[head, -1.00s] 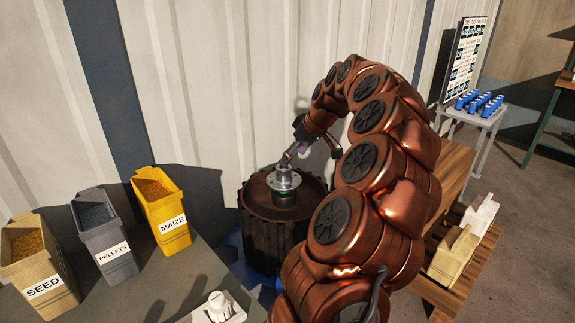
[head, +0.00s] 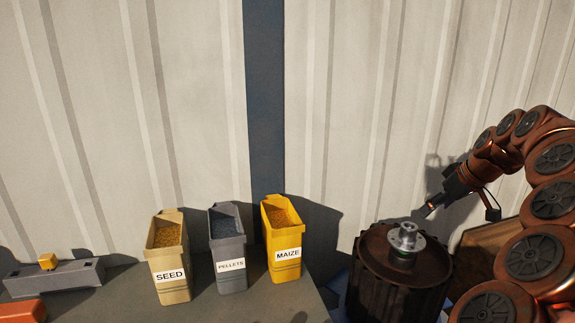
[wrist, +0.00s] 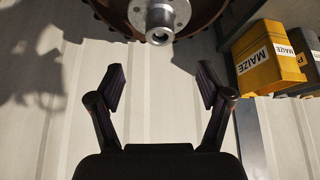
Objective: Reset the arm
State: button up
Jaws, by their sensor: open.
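My gripper (head: 427,209) is at the right of the head view, beside a dark round drum (head: 385,285) with a metal flanged hub (head: 405,240) on top. In the wrist view my gripper (wrist: 158,90) is open, with two dark fingers spread wide and nothing between them. The metal hub (wrist: 160,18) is at the top of that view, past the fingertips and apart from them. My copper-coloured arm is bent and reaches in from the right edge of the head view.
Three labelled bins stand on the grey table: SEED (head: 170,285), PELLETS (head: 229,278) and MAIZE (head: 285,262). A grey block (head: 55,278) with a small yellow piece lies at the far left. A corrugated wall (head: 180,90) stands close behind. The table's front centre is clear.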

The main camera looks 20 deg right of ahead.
jog(key=a+f+n+g+y, duration=0.1)
jog(key=a+g, duration=0.1)
jog(key=a, duration=1.3)
jog(key=a+f+n+g+y, duration=0.1)
jog(key=a+f+g, duration=0.1)
jog(key=a, duration=1.2)
jog(key=s+a+f+g, duration=0.2)
jog(key=s+a+f, duration=0.2)
jog(key=s+a, duration=0.55)
jog(key=s+a+f+m+g+h, duration=0.1)
jog(key=s+a+f+m+g, duration=0.15)
jog(key=s, duration=0.55)
jog(key=s+a+f+m+g+h, duration=0.1)
jog(key=s+f+h, duration=0.1)
jog(key=s+f, duration=0.35)
notch_tip(320, 180, up, 19)
jog(key=t+p, duration=0.1)
jog(key=p, duration=1.5)
jog(key=shift+s+r+t+p, duration=0.2)
jog(key=shift+s+t+p, duration=0.15)
jog(key=shift+d+n, duration=0.1)
jog(key=shift+n, duration=0.15)
